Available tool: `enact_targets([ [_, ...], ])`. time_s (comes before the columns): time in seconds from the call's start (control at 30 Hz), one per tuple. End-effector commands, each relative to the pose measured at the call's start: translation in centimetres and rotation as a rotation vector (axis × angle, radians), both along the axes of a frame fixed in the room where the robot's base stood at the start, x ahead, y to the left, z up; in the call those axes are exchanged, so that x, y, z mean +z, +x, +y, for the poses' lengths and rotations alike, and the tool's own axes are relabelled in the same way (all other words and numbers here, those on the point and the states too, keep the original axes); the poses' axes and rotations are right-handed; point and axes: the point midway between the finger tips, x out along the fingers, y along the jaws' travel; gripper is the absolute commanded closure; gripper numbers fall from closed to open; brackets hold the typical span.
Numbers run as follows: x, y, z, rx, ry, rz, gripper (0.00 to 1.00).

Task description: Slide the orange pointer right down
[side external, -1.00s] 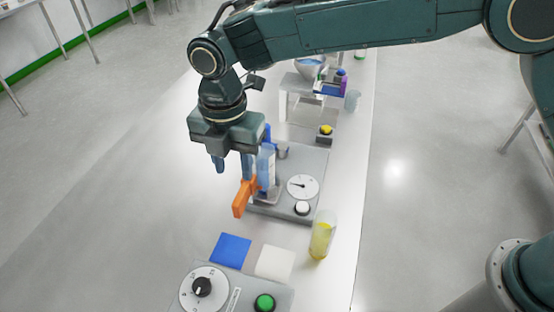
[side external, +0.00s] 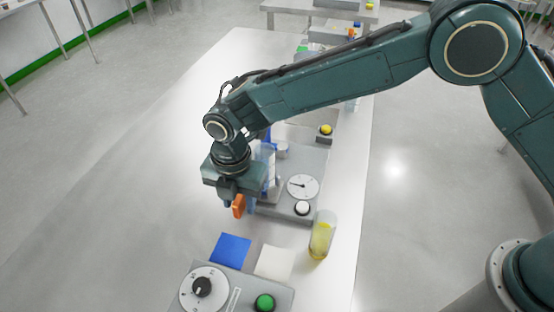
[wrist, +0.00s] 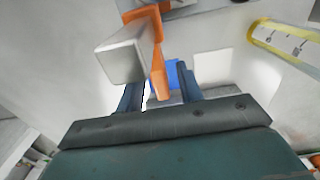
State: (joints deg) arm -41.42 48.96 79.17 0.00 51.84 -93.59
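The orange pointer (side external: 239,206) sticks out from the left side of a grey apparatus, and my gripper hides its upper part in the side view. In the wrist view the orange pointer (wrist: 158,78) hangs beside a pale grey block (wrist: 122,55). My gripper (side external: 239,205) is lowered over the pointer, one finger on either side of it. In the wrist view my gripper (wrist: 160,88) is open, with gaps visible between its fingers and the pointer.
The apparatus has a white dial (side external: 303,187) and a white button (side external: 302,208). A yellow-filled cylinder (side external: 322,236) stands at its front right. A blue square (side external: 231,250), a white square (side external: 274,262) and a knob panel (side external: 246,290) lie in front. The table's left side is clear.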

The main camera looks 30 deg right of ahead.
Motion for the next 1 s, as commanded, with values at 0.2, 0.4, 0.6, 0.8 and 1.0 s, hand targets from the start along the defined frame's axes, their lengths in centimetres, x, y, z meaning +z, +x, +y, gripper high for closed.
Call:
enact_targets([
  [0.2, 0.0, 0.0, 0.0, 0.000, -0.001, 0.001, 0.72],
  [0.4, 0.0, 0.0, 0.0, 0.000, -0.001, 0.001, 1.00],
  [0.6, -0.3, 0.0, 0.0, 0.000, -0.001, 0.001, 1.00],
  [0.8, -2.6, 0.0, 0.0, 0.000, -0.003, 0.003, 1.00],
  [1.0, -3.3, 0.0, 0.0, 0.000, -0.001, 0.001, 1.00],
])
